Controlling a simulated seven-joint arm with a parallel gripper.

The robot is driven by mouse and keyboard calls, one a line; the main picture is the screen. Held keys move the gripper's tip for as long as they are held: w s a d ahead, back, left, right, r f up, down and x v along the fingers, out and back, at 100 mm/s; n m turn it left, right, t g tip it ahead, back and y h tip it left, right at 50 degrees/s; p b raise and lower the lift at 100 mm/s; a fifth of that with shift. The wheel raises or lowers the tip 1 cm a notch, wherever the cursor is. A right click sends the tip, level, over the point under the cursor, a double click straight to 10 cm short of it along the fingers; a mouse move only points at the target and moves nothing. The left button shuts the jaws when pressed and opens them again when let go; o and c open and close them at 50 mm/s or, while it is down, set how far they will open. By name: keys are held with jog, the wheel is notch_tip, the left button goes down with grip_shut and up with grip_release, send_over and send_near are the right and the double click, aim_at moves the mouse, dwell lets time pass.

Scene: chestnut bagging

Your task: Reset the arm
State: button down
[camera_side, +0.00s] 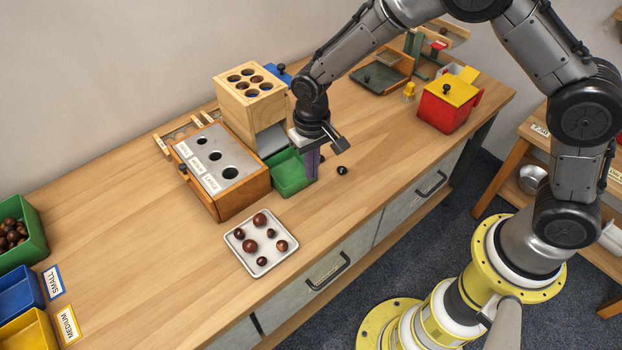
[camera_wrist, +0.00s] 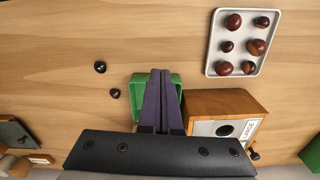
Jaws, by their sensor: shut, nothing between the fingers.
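My gripper (camera_wrist: 160,72) points down over the bench, its two purple fingers shut together with nothing between them. In the side view my gripper (camera_side: 312,176) is at the right edge of a small green bin (camera_side: 288,175), in front of a wooden box with holes in its top. In the wrist view the fingers cover the middle of the green bin (camera_wrist: 137,80). Whether the fingertips touch the bin or bench, I cannot tell.
A white tray (camera_side: 238,238) holds several chestnuts. A loose chestnut (camera_side: 342,170) lies right of my gripper; the wrist view shows two. A sorting box (camera_side: 262,187), tall wooden block (camera_side: 250,110) and red box (camera_side: 440,115) stand around.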

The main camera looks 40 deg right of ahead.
jog(key=s+d+r+m+t, duration=0.1)
jog(key=d+r+t, duration=0.15)
jog(key=r, duration=0.55)
jog(key=s+d+r+t, duration=0.1)
jog(key=s+d+r, duration=0.1)
jog(key=d+r, duration=0.35)
jog(key=s+d+r+m+t, duration=0.1)
jog(key=r, duration=0.9)
jog(key=s+d+r+n+t, duration=0.1)
jog(key=s+d+r, duration=0.15)
jog(key=s, duration=0.45)
jog(key=s+d+r+t, duration=0.1)
jog(key=s+d+r, duration=0.15)
jog(key=s, duration=0.35)
jog(key=s+f+n, duration=0.2)
jog(key=s+f, duration=0.3)
jog(key=s, duration=0.3)
jog(key=shift+d+g, duration=0.35)
jog(key=shift+g, duration=0.1)
